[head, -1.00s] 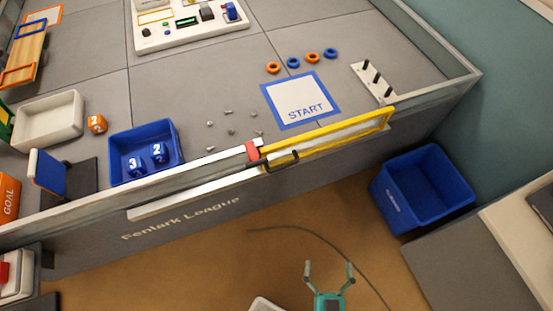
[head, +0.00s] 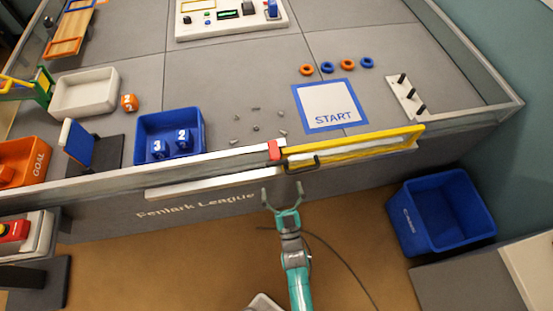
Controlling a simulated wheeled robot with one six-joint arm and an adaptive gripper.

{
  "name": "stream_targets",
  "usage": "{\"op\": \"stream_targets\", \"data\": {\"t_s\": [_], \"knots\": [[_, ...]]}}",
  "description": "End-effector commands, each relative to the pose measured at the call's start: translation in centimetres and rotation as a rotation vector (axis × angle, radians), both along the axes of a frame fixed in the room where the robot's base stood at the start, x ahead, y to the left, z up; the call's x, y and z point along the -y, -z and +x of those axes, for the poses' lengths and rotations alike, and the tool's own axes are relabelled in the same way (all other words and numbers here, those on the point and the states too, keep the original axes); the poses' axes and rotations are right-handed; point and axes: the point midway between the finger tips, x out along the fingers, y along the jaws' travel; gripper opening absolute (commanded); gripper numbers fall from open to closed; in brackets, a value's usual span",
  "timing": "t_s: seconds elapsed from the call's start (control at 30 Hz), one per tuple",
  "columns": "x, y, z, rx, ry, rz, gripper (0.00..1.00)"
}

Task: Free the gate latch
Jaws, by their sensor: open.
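The yellow-framed gate (head: 355,146) is set in the near wall of the arena, in front of the START mat. A red latch piece (head: 274,150) sits at the gate's left end, on the wall's top edge. A dark handle (head: 303,164) sticks out from the gate's front near that end. My gripper (head: 283,195) is open and empty. It is in front of the wall, below the latch and apart from it in the picture. How far it stands from the wall is hard to tell.
A white rail (head: 215,185) runs along the wall's front, left of my gripper. A blue bin (head: 440,213) stands on the floor at right. A dark cable (head: 345,270) lies on the floor. Inside are a blue tray (head: 200,140), small metal parts and the START mat (head: 331,104).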

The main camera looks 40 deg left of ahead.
Motion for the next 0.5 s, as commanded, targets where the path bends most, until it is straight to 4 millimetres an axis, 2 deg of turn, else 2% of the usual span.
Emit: {"op": "stream_targets", "data": {"t_s": [0.3,0.5], "knots": [[-4.0,-2.3,3.4,0.001,0.0,0.0,1.0],[-5.6,-3.0,4.8,0.0,0.001,-0.001,1.0]]}}
